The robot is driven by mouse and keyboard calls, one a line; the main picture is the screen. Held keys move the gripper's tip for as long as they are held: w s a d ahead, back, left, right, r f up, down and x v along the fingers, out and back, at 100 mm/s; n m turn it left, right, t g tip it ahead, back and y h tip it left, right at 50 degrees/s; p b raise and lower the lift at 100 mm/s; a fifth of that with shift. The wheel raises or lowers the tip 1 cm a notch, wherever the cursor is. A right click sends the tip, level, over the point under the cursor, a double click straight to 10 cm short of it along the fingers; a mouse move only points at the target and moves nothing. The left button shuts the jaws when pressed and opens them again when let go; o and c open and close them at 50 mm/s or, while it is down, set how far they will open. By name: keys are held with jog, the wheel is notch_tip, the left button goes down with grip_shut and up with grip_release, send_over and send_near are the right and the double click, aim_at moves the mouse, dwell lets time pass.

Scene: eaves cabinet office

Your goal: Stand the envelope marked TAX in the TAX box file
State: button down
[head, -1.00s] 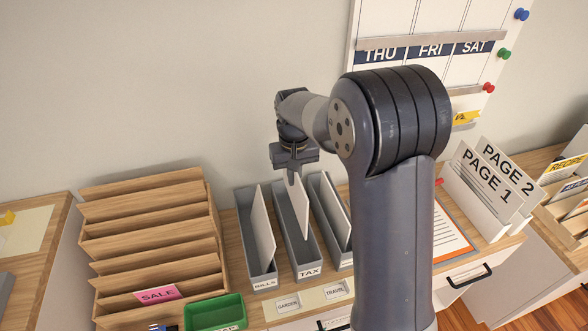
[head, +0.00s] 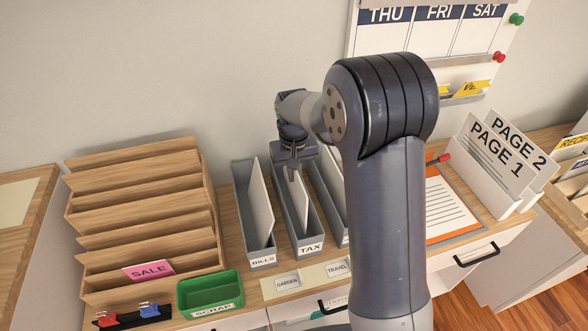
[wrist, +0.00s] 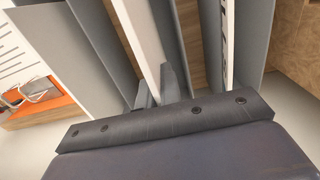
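The grey TAX box file (head: 311,249) stands upright on the wooden desk, between the BILLS box file (head: 263,262) and a third grey box file. My gripper (head: 293,173) is just above the rear part of the TAX box file, pointing down. A white envelope (head: 299,199) stands upright inside this box file, under my fingers. In the wrist view the envelope (wrist: 138,35) runs up between my two grey fingertips (wrist: 157,90), which appear closed on it. Its marking is not visible, and I cannot tell whether it touches the box bottom.
White sheets stand in the BILLS box file (head: 259,205) and the third one (head: 332,180). A wooden sorter (head: 150,225) and green SCRAP tray (head: 210,290) are at left. A clipboard (head: 445,210) and PAGE holders (head: 490,165) are at right.

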aim_at(294, 184)
jog(key=shift+f+b, duration=1.4)
jog(key=shift+f, duration=1)
jog(key=c, duration=1.2)
grip_release()
jog(key=shift+r+p, duration=2.15)
jog(key=shift+r, duration=0.85)
